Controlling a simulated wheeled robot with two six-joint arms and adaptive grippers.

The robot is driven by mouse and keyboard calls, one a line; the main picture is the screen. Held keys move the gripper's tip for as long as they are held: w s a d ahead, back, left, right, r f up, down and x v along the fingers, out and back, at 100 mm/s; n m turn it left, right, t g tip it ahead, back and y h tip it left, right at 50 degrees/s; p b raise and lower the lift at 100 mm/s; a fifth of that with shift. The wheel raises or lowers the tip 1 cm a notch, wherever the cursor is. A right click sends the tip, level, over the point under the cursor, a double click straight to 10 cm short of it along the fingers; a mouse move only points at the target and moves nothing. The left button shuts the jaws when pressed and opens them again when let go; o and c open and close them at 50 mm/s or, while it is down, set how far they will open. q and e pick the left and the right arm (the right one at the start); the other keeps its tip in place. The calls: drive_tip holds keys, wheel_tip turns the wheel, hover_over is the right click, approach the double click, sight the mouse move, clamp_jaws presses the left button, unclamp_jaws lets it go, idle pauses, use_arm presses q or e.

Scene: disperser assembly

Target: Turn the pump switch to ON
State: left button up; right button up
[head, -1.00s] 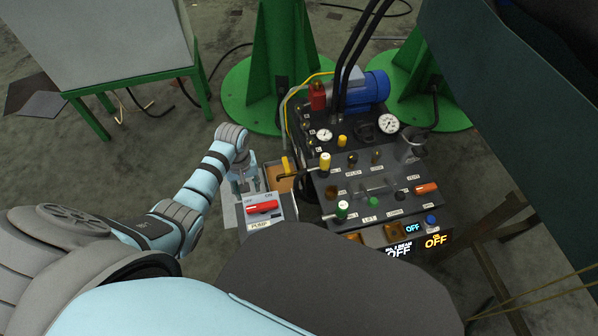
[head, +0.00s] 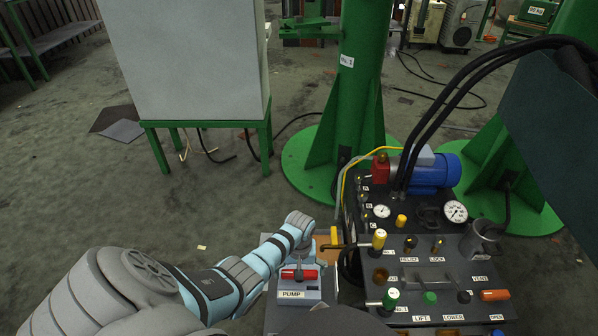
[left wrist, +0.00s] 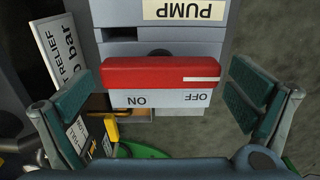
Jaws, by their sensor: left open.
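The pump switch (head: 299,274) is a red bar handle on a grey box with a PUMP label (head: 291,294). In the left wrist view the red handle (left wrist: 165,74) lies crosswise, with its white mark at the right end, on the OFF side. The OFF and ON words (left wrist: 165,98) sit just below it, upside down. My left gripper (left wrist: 162,80) is open, its two green-padded fingers on either side of the handle with gaps at both ends. In the head view my left gripper (head: 299,257) is just behind the handle. My right gripper is not seen.
Right of the switch stands the black control panel (head: 455,272) with levers, knobs and gauges. A green column (head: 352,110) and a white cabinet (head: 185,60) stand behind. The floor at left is open.

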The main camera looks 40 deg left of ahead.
use_arm(q)
drive_tip(key=shift+c, duration=0.4)
drive_tip(key=c, duration=0.8)
